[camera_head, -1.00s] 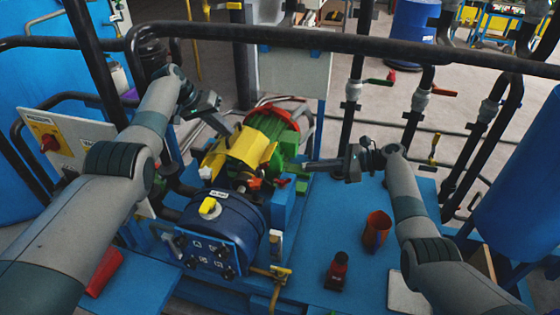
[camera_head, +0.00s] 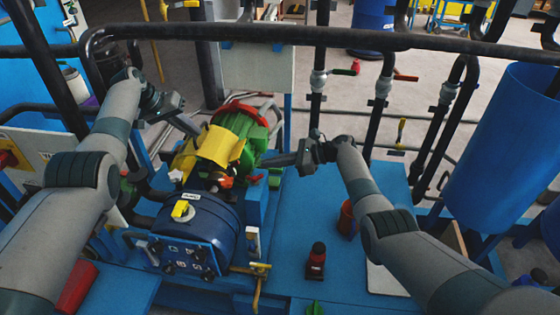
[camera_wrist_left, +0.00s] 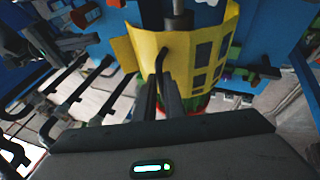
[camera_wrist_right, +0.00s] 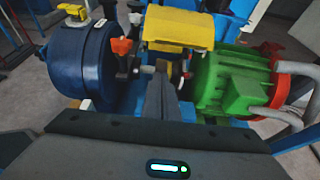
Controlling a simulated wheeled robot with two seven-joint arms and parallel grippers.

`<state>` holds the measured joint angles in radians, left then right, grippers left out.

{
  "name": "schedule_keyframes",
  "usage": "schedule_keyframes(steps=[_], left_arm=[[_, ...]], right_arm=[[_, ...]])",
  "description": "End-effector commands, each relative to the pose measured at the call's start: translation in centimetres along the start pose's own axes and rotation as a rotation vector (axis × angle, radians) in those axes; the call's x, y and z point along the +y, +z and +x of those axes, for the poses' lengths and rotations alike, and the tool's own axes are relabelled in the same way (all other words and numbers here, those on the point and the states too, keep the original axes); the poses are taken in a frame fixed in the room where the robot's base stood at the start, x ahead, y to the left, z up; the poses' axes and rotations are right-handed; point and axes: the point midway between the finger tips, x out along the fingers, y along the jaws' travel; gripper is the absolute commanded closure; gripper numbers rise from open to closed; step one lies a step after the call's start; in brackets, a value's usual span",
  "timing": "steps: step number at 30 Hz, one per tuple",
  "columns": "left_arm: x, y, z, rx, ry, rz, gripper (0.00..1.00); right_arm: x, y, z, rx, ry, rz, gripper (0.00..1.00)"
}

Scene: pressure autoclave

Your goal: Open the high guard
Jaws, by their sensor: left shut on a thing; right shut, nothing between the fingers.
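The yellow guard (camera_head: 222,146) is a curved cover over the coupling between the blue pump (camera_head: 196,228) and the green motor (camera_head: 247,132). It fills the upper middle of the left wrist view (camera_wrist_left: 208,58) and also shows in the right wrist view (camera_wrist_right: 180,28). My left gripper (camera_head: 197,131) is at the guard's far left side, shut on its thin black handle (camera_wrist_left: 161,62); the exact contact is partly hidden. My right gripper (camera_head: 264,162) is shut and empty, pointing at the coupling gap below the guard's near edge, between pump and motor.
A black rail (camera_head: 300,35) crosses the view above the machine. A blue tank (camera_head: 505,150) stands at the right.

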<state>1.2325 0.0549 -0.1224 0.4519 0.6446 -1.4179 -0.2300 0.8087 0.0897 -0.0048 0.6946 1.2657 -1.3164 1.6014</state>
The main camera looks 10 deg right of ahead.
Motion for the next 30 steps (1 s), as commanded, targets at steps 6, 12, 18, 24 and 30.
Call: schedule_keyframes(steps=[6,12,18,24,30], left_arm=[[0.0,-0.1,-0.1,0.002,-0.001,0.000,1.00],[0.0,-0.1,-0.1,0.002,-0.001,0.000,1.00],[0.0,-0.1,-0.1,0.002,-0.001,0.000,1.00],[0.0,-0.1,-0.1,0.002,-0.001,0.000,1.00],[0.0,-0.1,-0.1,0.002,-0.001,0.000,1.00]], right_arm=[[0.0,0.1,2.9,-0.001,0.001,0.001,1.00],[0.0,0.1,4.2,-0.001,0.001,0.000,1.00],[-0.1,0.6,5.1,0.000,-0.001,-0.003,1.00],[0.0,2.4,5.5,0.000,-0.001,-0.003,1.00],[0.0,3.6,5.8,0.000,0.000,-0.002,1.00]])
